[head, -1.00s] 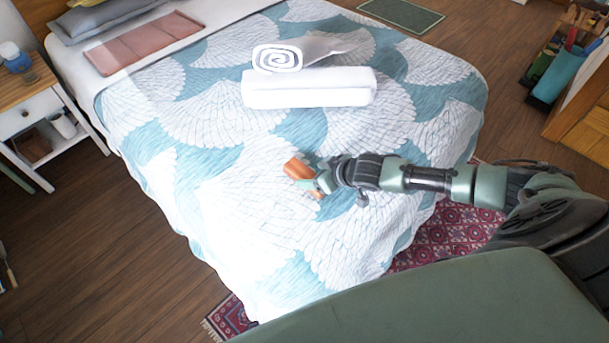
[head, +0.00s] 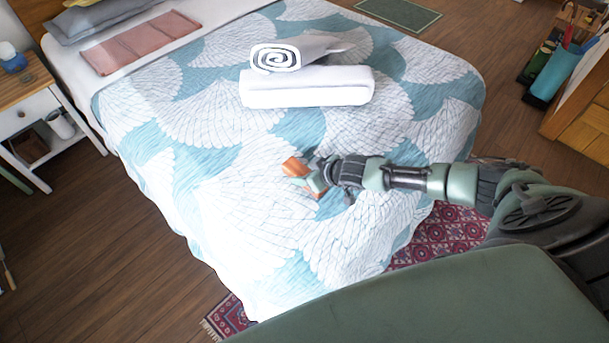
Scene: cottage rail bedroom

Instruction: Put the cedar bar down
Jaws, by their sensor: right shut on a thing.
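My right gripper (head: 308,178) is over the front middle of the bed (head: 240,230), its arm coming in from the right. It is shut on the orange-brown cedar bar (head: 293,167), which sticks out at the fingertips. Part of the bar is hidden by the fingers. I cannot tell whether the bar touches the bedspread or is a little above it. My left gripper is not in view.
A folded white towel (head: 307,90) and a rolled towel (head: 277,58) lie on the bed behind the gripper. A nightstand (head: 30,108) stands at the left. The bedspread around the gripper is clear. A red patterned rug (head: 440,232) lies on the floor.

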